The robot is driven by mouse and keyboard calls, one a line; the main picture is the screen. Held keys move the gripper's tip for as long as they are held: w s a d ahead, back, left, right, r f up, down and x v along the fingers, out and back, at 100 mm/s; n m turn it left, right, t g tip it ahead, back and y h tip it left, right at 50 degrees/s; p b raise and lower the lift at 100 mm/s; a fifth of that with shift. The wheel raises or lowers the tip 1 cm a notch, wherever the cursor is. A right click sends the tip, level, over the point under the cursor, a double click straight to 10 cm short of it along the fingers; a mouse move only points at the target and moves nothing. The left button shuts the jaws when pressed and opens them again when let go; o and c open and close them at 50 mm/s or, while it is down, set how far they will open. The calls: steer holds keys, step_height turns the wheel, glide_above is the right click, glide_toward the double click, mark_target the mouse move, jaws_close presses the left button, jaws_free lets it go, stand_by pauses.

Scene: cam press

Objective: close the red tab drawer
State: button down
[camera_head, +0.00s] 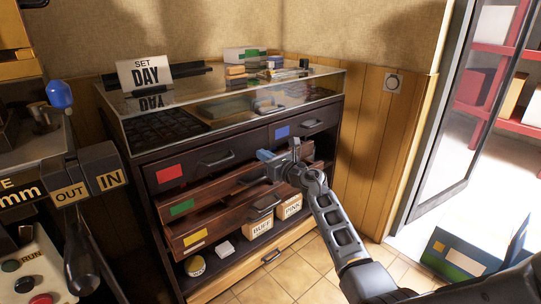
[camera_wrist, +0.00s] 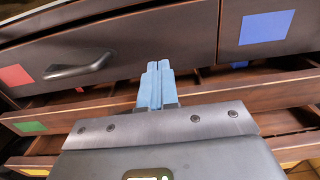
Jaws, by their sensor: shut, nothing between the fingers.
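The red tab drawer is the dark upper left drawer (camera_head: 195,165) of the cabinet, with a red square tab (camera_head: 169,173) and a bar handle (camera_head: 216,160). Its front looks flush or nearly flush with the blue tab drawer (camera_head: 311,124) beside it; a small gap cannot be ruled out. In the wrist view its front (camera_wrist: 150,40) spans the upper left. My gripper (camera_head: 266,155) has blue fingers pressed together, empty. The fingertips (camera_wrist: 155,68) are in front of the red drawer's lower right part, right of its handle; contact cannot be told.
The green tab drawer (camera_head: 181,207) and yellow tab drawer (camera_head: 196,237) below stand pulled out, under my gripper. Labelled boxes (camera_head: 259,228) sit on the shelf beneath. A glass top (camera_head: 225,95) covers the cabinet. Tiled floor (camera_head: 310,270) is clear in front.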

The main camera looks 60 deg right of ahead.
steer(key=shift+s+a+f, duration=0.1)
steer(key=shift+s+a, duration=0.05)
steer(key=shift+s, duration=0.35)
steer(key=p+v, duration=0.1)
steer(key=v, duration=0.7)
steer(key=shift+s, duration=0.15)
